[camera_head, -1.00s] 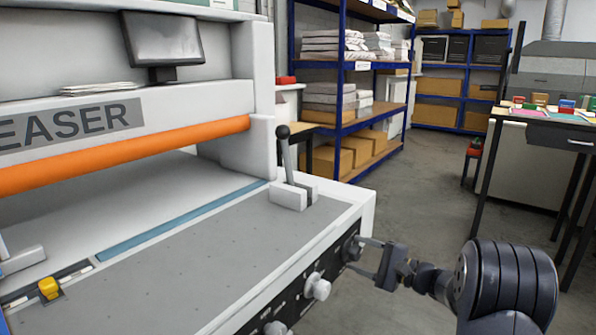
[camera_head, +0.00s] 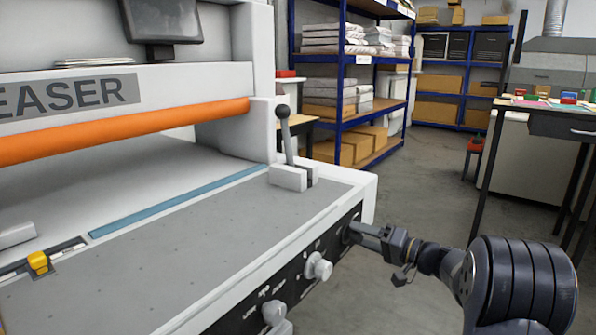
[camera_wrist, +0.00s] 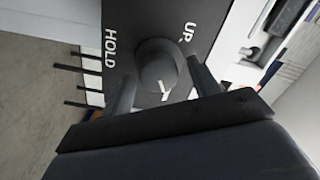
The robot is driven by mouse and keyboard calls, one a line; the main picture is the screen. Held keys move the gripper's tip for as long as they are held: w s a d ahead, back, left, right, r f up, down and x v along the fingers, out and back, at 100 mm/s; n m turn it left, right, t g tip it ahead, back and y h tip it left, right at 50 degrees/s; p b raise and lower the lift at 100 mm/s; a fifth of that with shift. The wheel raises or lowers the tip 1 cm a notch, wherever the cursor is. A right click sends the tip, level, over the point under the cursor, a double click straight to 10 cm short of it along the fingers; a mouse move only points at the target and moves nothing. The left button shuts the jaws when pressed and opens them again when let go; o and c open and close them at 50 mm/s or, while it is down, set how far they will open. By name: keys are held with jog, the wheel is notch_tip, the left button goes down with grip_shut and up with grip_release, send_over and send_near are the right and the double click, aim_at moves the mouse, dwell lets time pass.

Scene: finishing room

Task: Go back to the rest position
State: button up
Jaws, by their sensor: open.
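My gripper (camera_head: 366,234) is at the right end of the machine's black front panel (camera_head: 300,285). In the wrist view its two fingers are apart, one on each side of a dark round knob (camera_wrist: 158,65) with a white pointer mark. Nothing shows clamped between them; whether a finger touches the knob I cannot tell. The words HOLD and UP are printed beside the knob. In the head view the fingers appear nearly edge-on and largely hide this knob.
Light grey knobs (camera_head: 318,268) stick out along the same panel. A black-tipped lever (camera_head: 285,135) stands on the machine's grey bed (camera_head: 200,245). A blue shelf rack (camera_head: 341,100) stands behind, a table (camera_head: 545,120) at right. The floor (camera_head: 430,190) between is clear.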

jog(key=n, duration=0.6)
jog(key=shift+r, duration=0.15)
jog(key=n+p, duration=0.2)
jog(key=n, duration=0.1)
jog(key=shift+s, duration=0.1)
jog(key=shift+a+n+p, duration=0.1)
jog(key=shift+n+p, duration=0.5)
jog(key=shift+n, duration=0.4)
